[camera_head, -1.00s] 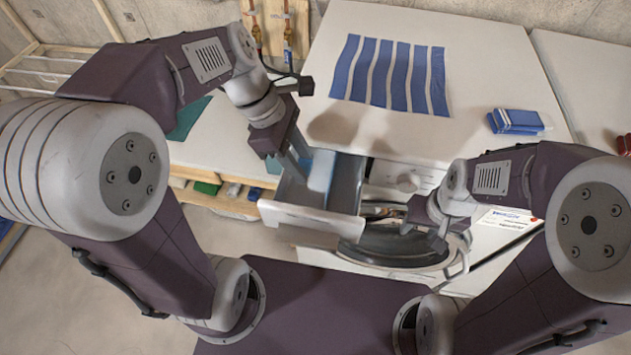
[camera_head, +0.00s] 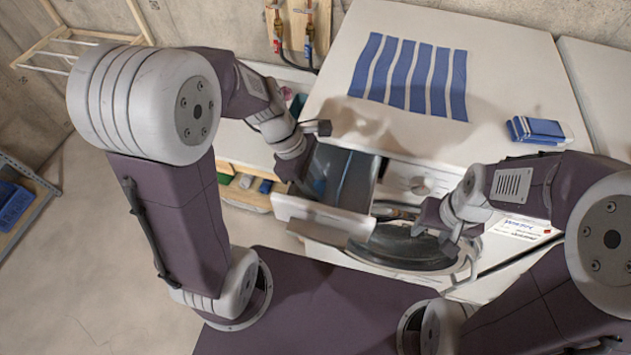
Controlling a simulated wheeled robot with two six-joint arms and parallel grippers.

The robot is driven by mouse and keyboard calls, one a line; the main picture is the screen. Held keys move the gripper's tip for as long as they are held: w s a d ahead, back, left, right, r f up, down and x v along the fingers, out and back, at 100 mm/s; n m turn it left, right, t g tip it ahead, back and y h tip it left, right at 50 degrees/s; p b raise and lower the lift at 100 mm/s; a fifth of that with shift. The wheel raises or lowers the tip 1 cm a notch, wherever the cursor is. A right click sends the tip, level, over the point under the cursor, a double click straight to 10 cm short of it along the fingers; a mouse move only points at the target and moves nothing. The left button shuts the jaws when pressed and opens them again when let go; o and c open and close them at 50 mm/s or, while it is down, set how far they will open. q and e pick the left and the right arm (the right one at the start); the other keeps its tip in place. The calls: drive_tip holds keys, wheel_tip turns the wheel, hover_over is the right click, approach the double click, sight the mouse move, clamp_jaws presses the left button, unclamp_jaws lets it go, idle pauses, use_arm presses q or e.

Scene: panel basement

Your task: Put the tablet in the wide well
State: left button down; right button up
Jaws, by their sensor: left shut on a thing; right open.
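The detergent drawer (camera_head: 320,221) of the white washing machine is pulled open, its grey inside split lengthwise by a thin divider into wells. My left gripper (camera_head: 308,188) reaches down at the left side of the drawer and is shut. What it holds, taken to be the tablet, is mostly hidden behind the gripper and arm. Blue-and-white wrapped packets (camera_head: 536,130) lie on the machine top at right. My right gripper (camera_head: 449,243) is open and empty in front of the machine, by the round door.
The round door (camera_head: 405,247) is below the drawer. A blue-striped cloth (camera_head: 411,77) lies flat on the machine top (camera_head: 490,60), which is otherwise mostly clear. Taps (camera_head: 307,40) are on the wall behind. A shelf with a blue box (camera_head: 12,205) stands at far left.

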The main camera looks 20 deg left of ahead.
use_arm(q)
drive_tip(key=shift+f, duration=0.1)
drive_tip(key=c, duration=0.9)
unclamp_jaws()
drive_tip(key=shift+s, duration=0.1)
drive_tip(key=shift+a+r, duration=0.1)
drive_tip(key=shift+r, duration=0.3)
drive_tip(key=v, duration=1.1)
drive_tip(key=shift+a+r, duration=0.15)
drive_tip(key=shift+r, duration=0.05)
